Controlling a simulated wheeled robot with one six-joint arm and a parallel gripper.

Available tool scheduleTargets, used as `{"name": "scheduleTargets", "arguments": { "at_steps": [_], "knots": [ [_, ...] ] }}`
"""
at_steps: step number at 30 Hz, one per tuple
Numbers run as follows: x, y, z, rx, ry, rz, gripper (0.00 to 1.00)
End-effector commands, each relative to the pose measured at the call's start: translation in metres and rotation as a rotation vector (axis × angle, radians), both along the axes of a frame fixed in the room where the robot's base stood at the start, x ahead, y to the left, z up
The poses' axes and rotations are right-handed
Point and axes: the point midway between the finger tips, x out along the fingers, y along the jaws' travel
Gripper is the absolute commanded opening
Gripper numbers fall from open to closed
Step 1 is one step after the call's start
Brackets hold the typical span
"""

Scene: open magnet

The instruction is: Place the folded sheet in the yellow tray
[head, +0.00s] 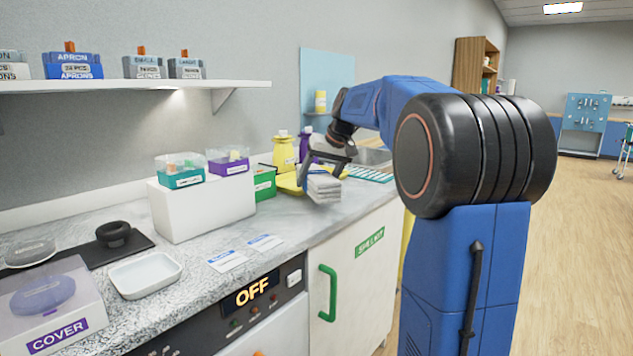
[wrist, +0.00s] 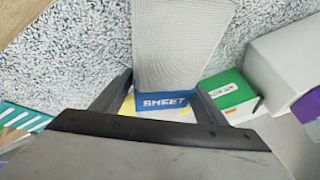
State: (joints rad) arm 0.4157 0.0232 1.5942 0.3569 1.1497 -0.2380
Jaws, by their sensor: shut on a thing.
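The folded sheet (head: 323,187) is a light grey-white layered stack in the head view. In the wrist view the pale sheet (wrist: 180,45) has a blue band reading SHEET and lies between my fingers. My gripper (head: 325,160) is shut on it, pointing down over the counter; its fingers flank the blue band in the wrist view (wrist: 163,92). The yellow tray (head: 288,184) lies just left of and behind the sheet, partly hidden by it and the gripper. A yellow strip (wrist: 128,104) shows below the sheet in the wrist view. The gap beneath the sheet is hard to judge.
A green bin (head: 264,184) stands left of the tray, beside a white riser (head: 200,208) bearing two small bins. A yellow bottle (head: 284,152) and a purple bottle (head: 305,145) stand behind. A teal striped mat (head: 370,175) and a sink lie to the right.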

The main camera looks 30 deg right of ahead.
Motion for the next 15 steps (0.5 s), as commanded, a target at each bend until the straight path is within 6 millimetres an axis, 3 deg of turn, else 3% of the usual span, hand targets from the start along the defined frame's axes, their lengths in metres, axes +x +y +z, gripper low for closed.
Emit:
{"name": "scheduleTargets", "arguments": {
  "at_steps": [15],
  "knots": [
    [0.0001, -0.0001, -0.0056, 0.000, -0.002, -0.001, 0.31]
  ]
}}
